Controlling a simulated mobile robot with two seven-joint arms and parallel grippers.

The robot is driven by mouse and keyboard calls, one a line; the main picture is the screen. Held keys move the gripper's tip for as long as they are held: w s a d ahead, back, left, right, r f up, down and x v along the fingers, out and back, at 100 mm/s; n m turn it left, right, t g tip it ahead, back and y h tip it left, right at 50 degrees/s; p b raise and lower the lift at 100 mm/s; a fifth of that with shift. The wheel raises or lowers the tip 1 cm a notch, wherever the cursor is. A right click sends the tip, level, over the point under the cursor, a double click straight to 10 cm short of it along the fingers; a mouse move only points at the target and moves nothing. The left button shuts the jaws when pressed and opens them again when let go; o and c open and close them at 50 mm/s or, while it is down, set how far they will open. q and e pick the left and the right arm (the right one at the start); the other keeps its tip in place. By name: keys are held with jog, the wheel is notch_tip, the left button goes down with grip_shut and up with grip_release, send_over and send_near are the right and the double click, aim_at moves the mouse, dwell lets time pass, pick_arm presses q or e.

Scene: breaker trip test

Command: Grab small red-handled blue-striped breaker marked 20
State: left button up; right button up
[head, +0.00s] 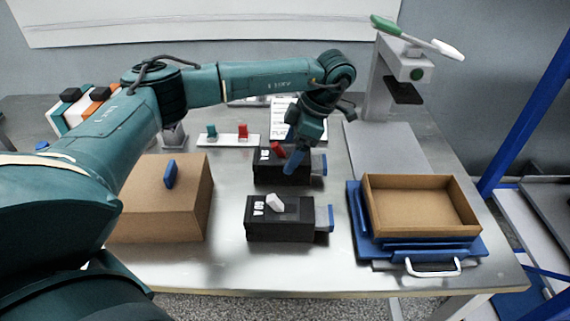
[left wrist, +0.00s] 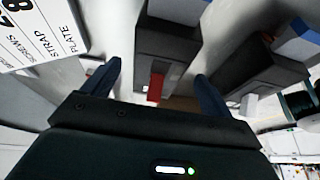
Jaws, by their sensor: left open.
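A small black breaker (head: 268,174) with a red handle (head: 277,150) lies on the metal table in the head view. The marking on its face is too small to read surely. A blue piece shows at its right end. My left gripper (head: 293,160) is open, with its blue fingers down at this breaker. In the left wrist view the red handle (left wrist: 155,88) shows between the two spread fingers, and nothing is gripped. A second black breaker (head: 258,232) with a white handle sits in front of it. My right gripper is not in view.
A cardboard box (head: 150,220) with a blue grip stands at left. An open cardboard tray (head: 420,183) sits on blue plates at right. A small strip with green and red levers (head: 228,140) lies behind. A grey stand (head: 378,80) rises at the back right.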

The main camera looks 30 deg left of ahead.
aim_at(286, 154)
pick_arm(q)
jog(key=x, duration=0.3)
jog(key=shift+s+a+f, duration=0.1)
jog(key=shift+a+f, duration=0.05)
jog(key=shift+a, duration=0.1)
jog(key=c, duration=1.4)
